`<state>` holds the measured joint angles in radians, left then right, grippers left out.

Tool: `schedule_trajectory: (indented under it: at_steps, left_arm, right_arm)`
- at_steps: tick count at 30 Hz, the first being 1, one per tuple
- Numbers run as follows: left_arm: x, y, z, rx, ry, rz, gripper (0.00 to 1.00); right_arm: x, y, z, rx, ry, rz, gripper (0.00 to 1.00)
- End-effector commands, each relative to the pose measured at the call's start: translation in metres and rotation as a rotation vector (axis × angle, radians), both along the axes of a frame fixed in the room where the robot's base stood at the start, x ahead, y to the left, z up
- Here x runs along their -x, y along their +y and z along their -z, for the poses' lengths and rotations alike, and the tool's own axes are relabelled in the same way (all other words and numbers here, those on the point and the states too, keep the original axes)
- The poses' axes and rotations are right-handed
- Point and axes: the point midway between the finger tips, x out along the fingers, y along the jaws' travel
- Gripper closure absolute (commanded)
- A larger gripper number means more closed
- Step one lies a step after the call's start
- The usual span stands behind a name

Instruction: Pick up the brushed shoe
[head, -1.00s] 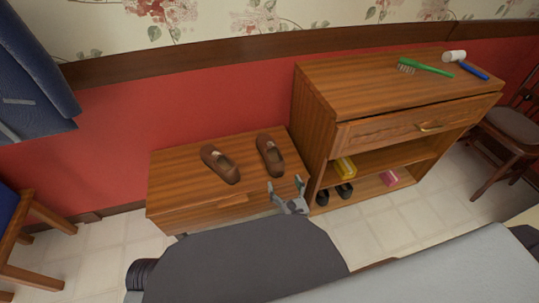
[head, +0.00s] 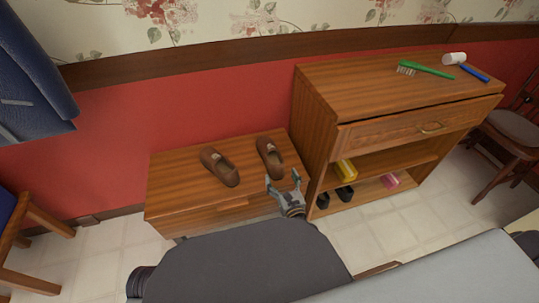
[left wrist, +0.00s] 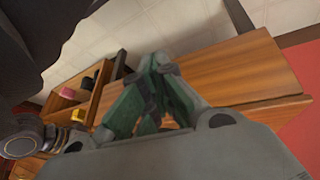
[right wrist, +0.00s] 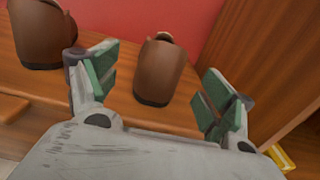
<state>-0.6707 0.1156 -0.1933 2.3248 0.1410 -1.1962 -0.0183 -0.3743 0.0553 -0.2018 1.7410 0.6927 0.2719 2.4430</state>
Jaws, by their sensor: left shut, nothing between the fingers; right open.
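Two brown shoes rest on a low wooden bench (head: 172,205). The left shoe (head: 220,167) and the right shoe (head: 269,157) lie side by side, apart. I cannot tell which one is brushed. My right gripper (head: 284,179) is open and empty at the bench's front right, just before the right shoe. In the right wrist view the right shoe (right wrist: 160,72) shows beyond and between the open fingers, and the left shoe (right wrist: 42,35) is past the left finger. My left gripper (left wrist: 158,80) is shut and empty in the left wrist view; I cannot make it out in the head view.
A wooden cabinet (head: 314,128) stands right of the bench, close to my right gripper. On top lie a green brush (head: 427,70), a white-capped bottle (head: 454,59) and a blue-handled tool (head: 474,73). Its shelves hold a yellow item (head: 346,170), dark shoes and a pink item (head: 390,180).

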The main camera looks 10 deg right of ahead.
Motion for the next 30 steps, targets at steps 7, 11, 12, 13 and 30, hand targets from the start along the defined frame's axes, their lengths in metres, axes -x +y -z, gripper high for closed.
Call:
schedule_trajectory:
  at_steps: [7, 11, 12, 13, 30]
  left_arm:
    - [-0.004, -0.003, 0.01, 0.018, -0.023, -0.006, 1.0]
    - [-0.003, -0.004, 0.018, 0.025, -0.026, -0.009, 1.0]
    - [-0.003, -0.004, 0.021, 0.026, -0.026, -0.01, 1.0]
    - [-0.003, -0.005, 0.022, 0.028, -0.028, -0.01, 1.0]
    - [-0.003, -0.006, 0.022, 0.036, -0.036, -0.012, 1.0]
  right_arm:
    - [-0.025, 0.001, 0.001, -0.002, -0.001, 0.001, 0.18]
    - [-0.036, 0.001, 0.001, -0.002, -0.001, 0.001, 0.18]
    - [-0.039, 0.001, 0.001, -0.002, -0.001, 0.001, 0.18]
    - [-0.041, 0.001, 0.0, -0.002, -0.001, 0.001, 0.18]
    - [-0.047, 0.001, 0.001, -0.001, 0.0, 0.001, 0.18]
